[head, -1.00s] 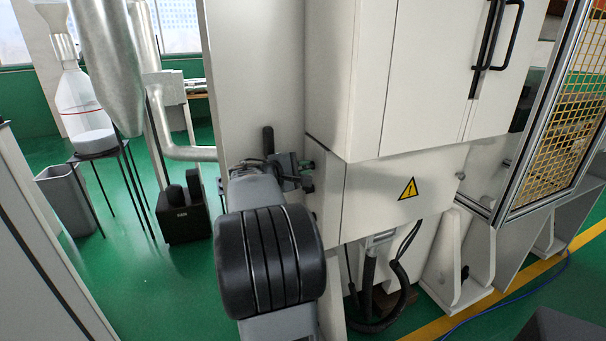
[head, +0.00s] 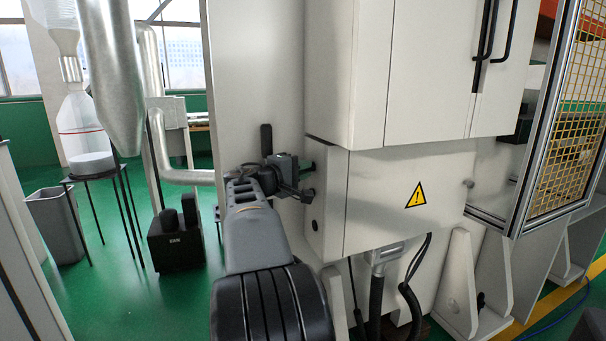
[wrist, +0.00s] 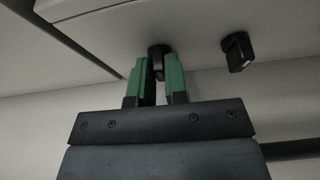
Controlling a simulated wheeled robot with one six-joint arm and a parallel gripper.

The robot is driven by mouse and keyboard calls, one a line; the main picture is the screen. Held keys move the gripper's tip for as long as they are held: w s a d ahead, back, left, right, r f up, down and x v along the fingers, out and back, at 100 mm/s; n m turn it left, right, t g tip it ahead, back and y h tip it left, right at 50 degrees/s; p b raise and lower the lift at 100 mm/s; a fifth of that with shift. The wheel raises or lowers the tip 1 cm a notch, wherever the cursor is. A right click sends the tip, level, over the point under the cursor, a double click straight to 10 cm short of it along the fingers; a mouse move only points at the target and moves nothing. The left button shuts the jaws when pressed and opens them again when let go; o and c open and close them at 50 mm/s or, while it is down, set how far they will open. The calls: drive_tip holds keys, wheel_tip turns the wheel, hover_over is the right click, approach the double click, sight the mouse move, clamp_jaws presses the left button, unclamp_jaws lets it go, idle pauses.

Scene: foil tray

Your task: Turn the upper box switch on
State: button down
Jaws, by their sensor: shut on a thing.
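The cream box (head: 385,200) with a yellow warning triangle has two black switches on its narrow left side. In the wrist view, my gripper (wrist: 158,82) has its green-padded fingers closed around the upper box switch (wrist: 158,50), a dark knob mostly hidden between them. The lower switch (wrist: 237,52) stands clear to the right in that view, and it also shows below my gripper in the head view (head: 315,225). In the head view, my gripper (head: 308,179) reaches the box's side from the left; the upper switch cannot be made out there.
A tall cream cabinet (head: 410,70) with black handles is above the box. Black hoses (head: 410,290) hang below it. A yellow mesh guard (head: 568,100) stands at the right. A bin (head: 55,225) and a black unit (head: 175,240) stand on the open green floor at the left.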

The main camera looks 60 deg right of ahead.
drive_tip(key=c, duration=1.1)
unclamp_jaws()
drive_tip(key=shift+c, duration=0.2)
drive_tip(key=p+v, duration=0.1)
drive_tip(key=v, duration=1.2)
drive_tip(key=shift+a, duration=0.4)
drive_tip(key=shift+f, duration=0.1)
